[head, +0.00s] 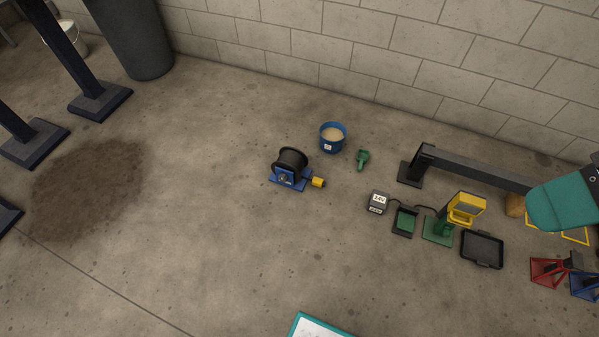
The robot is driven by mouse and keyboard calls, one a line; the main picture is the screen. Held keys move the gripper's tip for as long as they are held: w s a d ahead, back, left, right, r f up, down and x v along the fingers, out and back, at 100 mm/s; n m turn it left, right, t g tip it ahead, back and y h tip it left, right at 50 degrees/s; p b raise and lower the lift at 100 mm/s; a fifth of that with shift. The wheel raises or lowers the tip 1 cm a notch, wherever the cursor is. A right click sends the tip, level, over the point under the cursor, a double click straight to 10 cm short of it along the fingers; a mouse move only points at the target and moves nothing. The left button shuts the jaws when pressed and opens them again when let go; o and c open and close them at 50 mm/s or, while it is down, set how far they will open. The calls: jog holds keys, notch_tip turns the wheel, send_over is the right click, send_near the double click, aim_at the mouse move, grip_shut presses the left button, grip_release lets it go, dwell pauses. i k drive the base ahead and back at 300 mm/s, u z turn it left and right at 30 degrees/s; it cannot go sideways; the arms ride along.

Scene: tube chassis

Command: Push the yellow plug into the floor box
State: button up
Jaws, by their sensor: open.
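A small yellow plug (318,182) sits at the right side of a cable reel (290,168) with a black drum and blue stand, on the concrete floor. I cannot tell for sure which thing is the floor box. A small dark open box (404,221) with a green inside lies to the right of the reel. A grey box (377,201) marked "24V" stands beside it, with a dark cable running right from it. My gripper is not in view; a teal part at the right edge looks like my arm.
A yellow lamp (467,207) on a green base and a black tray (482,248) stand right of the boxes. A blue bucket (333,138) and a green tool (362,159) lie behind. A dark beam (480,168) runs near the wall.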

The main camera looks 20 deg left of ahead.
aim_at(317, 182)
jog(key=u, duration=0.5)
jog(key=k, duration=0.6)
jog(key=u, duration=1.3)
jog(key=i, duration=1.55)
jog(key=z, duration=0.95)
jog(key=i, duration=0.75)
jog(key=z, duration=0.8)
